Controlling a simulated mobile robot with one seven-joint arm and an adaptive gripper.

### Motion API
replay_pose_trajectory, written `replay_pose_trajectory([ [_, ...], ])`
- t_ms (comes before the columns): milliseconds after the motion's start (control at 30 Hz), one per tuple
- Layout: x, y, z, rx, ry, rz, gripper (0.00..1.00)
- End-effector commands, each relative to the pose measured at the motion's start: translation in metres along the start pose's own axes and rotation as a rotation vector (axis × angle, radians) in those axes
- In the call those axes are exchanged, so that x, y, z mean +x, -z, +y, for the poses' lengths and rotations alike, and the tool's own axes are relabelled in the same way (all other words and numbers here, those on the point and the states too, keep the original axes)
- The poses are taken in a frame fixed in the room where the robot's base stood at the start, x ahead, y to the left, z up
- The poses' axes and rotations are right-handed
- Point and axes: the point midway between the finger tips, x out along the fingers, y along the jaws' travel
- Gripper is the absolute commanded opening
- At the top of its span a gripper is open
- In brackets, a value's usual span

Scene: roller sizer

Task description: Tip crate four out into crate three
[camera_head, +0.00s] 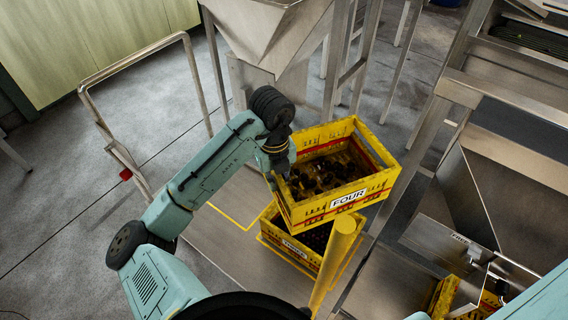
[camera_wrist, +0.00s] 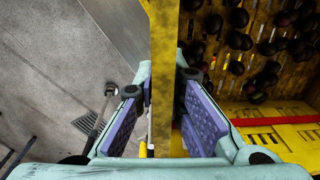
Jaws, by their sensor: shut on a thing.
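Crate four (camera_head: 348,199) is yellow with a red band and a white FOUR label, and holds many dark round things. My gripper (camera_head: 277,168) is shut on its left wall. In the wrist view the purple pads of my gripper (camera_wrist: 160,118) lie on either side of the yellow wall of crate four (camera_wrist: 164,50). Crate four is held up above crate three, roughly level, its contents still inside. Crate three (camera_head: 291,251) is yellow with a white label and stands low on a metal platform. Crate four and a yellow post hide much of it, and its inside looks dark.
A yellow post (camera_head: 334,262) stands close in front of crate three. A steel hopper (camera_head: 270,35) is behind, and steel frames and a chute (camera_head: 505,190) are at the right. Another yellow crate (camera_head: 443,296) shows partly at lower right. Open floor (camera_head: 60,185) lies left, with a metal rail.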

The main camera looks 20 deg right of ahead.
Motion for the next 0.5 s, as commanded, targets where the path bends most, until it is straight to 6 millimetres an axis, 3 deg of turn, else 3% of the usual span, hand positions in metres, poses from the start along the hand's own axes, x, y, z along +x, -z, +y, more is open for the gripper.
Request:
replay_pose_trajectory([
  [500, 0.015, 0.002, -0.006, 0.028, 0.083, 0.003, 0.0],
])
